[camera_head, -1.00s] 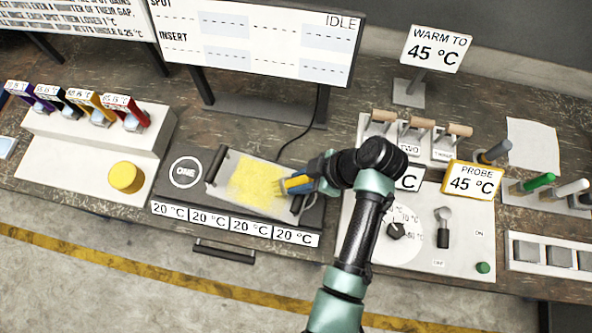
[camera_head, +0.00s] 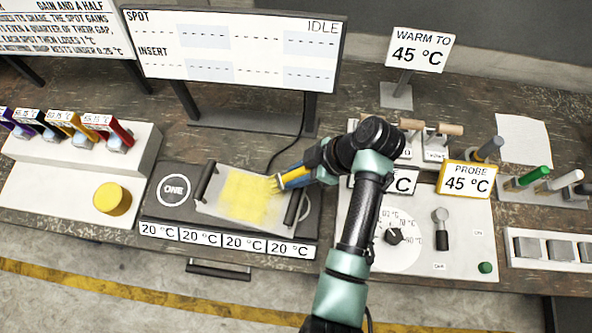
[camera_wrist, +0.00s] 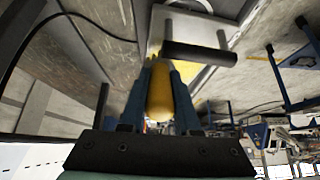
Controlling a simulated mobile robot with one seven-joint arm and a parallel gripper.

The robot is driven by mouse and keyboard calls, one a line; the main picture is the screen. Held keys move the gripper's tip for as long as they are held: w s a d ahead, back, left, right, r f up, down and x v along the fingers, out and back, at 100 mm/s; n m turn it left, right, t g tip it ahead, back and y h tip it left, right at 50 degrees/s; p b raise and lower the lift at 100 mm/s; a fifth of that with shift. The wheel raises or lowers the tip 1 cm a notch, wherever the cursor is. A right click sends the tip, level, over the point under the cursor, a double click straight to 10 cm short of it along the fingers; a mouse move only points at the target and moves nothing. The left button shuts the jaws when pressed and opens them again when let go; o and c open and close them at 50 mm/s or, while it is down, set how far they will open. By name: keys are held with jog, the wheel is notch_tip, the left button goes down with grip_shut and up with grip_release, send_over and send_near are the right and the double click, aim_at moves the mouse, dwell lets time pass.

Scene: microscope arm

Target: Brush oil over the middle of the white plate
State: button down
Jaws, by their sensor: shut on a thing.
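The white plate (camera_head: 222,215) lies on the dark hot plate marked ONE (camera_head: 173,190), with a dark bar handle at each end. A yellow oil patch (camera_head: 243,197) covers much of its middle. My gripper (camera_head: 290,180) is shut on a brush with a yellow handle (camera_wrist: 160,92). The bristles are at the right part of the yellow patch; I cannot tell if they touch.
A control panel (camera_head: 455,265) with dial and lever is to the right. The display (camera_head: 235,55) reads IDLE. Labels in front of the hot plate read 20 °C.

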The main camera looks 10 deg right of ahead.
jog(key=shift+s+a+r+p, duration=0.1)
jog(key=shift+s+a+p, duration=0.7)
jog(key=shift+s, duration=0.55)
jog(key=shift+s+a+p, duration=0.65)
jog(key=shift+s+p, duration=0.2)
jog(key=shift+s, duration=0.55)
jog(key=shift+s+a+r+p, duration=0.1)
jog(key=shift+s+a+p, duration=0.7)
jog(key=shift+s, duration=0.55)
notch_tip(320, 180, up, 6)
jog(key=p, duration=0.5)
notch_tip(320, 180, up, 3)
jog(key=shift+f, duration=0.1)
